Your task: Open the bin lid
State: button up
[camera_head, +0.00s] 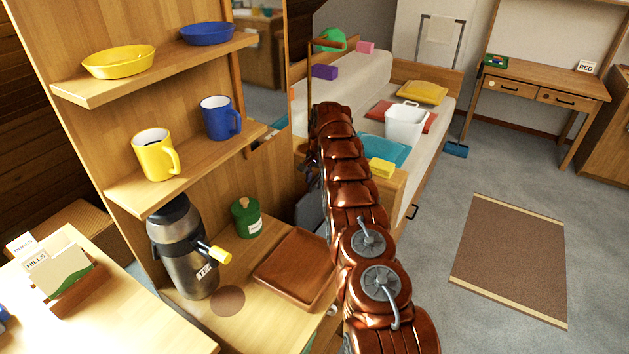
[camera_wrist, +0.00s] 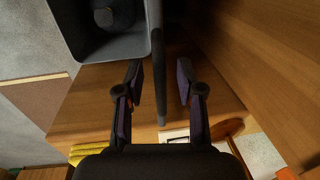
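In the wrist view the grey bin (camera_wrist: 105,50) is at the top left, with its inside showing and a dark rounded thing in it. Its dark grey lid (camera_wrist: 159,50) stands raised beside the opening, seen nearly edge-on. My gripper (camera_wrist: 160,82) is open, with one finger on each side of the lid's edge. Gaps show between the fingers and the lid, so it does not look gripped. In the head view a small part of the grey bin (camera_head: 308,211) shows beside the shelf unit; my arm hides the gripper and the lid.
The wooden shelf unit (camera_head: 262,189) stands close to the left of my arm, with a wooden tray (camera_head: 294,267) and a steel flask (camera_head: 186,250) on its lower board. A bed (camera_head: 411,185) is to the right. The floor around the brown rug (camera_head: 511,257) is clear.

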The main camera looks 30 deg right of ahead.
notch_tip(320, 180, up, 7)
jog(key=shift+s+d, duration=0.2)
jog(key=shift+s, duration=0.2)
jog(key=shift+r, duration=0.1)
dwell(0.4)
